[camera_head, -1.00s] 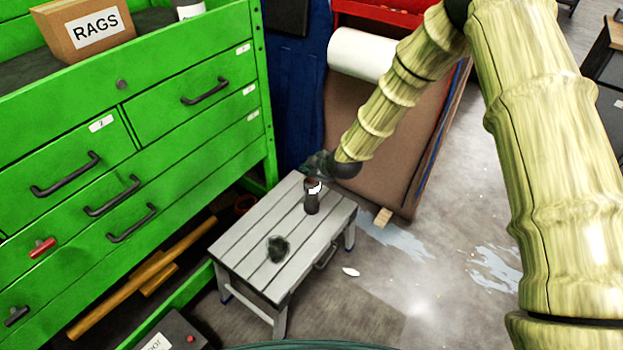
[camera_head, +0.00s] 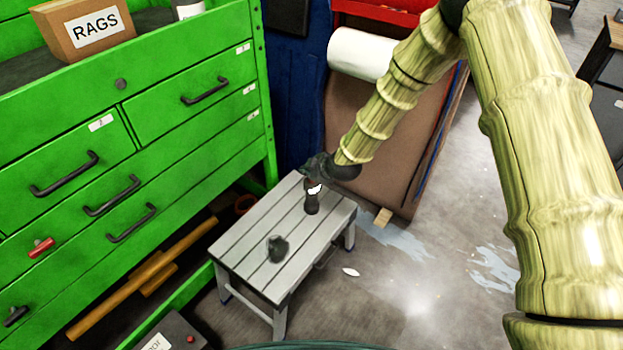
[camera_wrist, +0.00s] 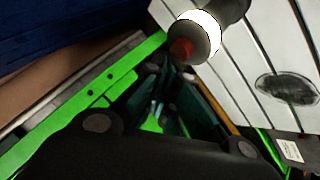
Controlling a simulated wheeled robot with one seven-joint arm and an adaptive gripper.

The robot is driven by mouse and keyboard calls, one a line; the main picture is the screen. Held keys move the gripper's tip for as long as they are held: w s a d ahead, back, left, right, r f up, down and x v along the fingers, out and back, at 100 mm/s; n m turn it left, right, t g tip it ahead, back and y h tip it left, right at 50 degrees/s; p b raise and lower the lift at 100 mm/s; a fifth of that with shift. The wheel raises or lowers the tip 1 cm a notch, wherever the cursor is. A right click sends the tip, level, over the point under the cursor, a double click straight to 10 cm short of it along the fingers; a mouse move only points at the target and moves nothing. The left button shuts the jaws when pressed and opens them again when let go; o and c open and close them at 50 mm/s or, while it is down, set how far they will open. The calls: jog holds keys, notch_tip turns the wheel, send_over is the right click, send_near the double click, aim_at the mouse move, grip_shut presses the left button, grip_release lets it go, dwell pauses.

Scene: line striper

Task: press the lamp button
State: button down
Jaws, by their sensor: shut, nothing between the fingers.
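The lamp (camera_head: 312,203) is a small dark cylinder standing upright on a grey slatted stool (camera_head: 240,245). In the wrist view the lamp (camera_wrist: 236,10) shows a bright white ring and a red button (camera_wrist: 181,49) on its end. My gripper (camera_head: 316,178) is shut and empty just above the lamp's top, hiding the button in the head view. In the wrist view my gripper's dark fingertips (camera_wrist: 170,82) are close beside the red button. I cannot tell whether they touch it.
A green drawer cabinet (camera_head: 150,150) is at the left, and a brown board with a white roll (camera_head: 361,54) is behind. The floor to the right is mostly clear.

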jog(key=shift+f, duration=0.45)
dwell(0.6)
jog(key=shift+r, duration=0.1)
jog(key=shift+r+p, duration=0.45)
jog(key=shift+r, duration=0.4)
jog(key=shift+r+p, duration=1.85)
jog(key=shift+r, duration=1.1)
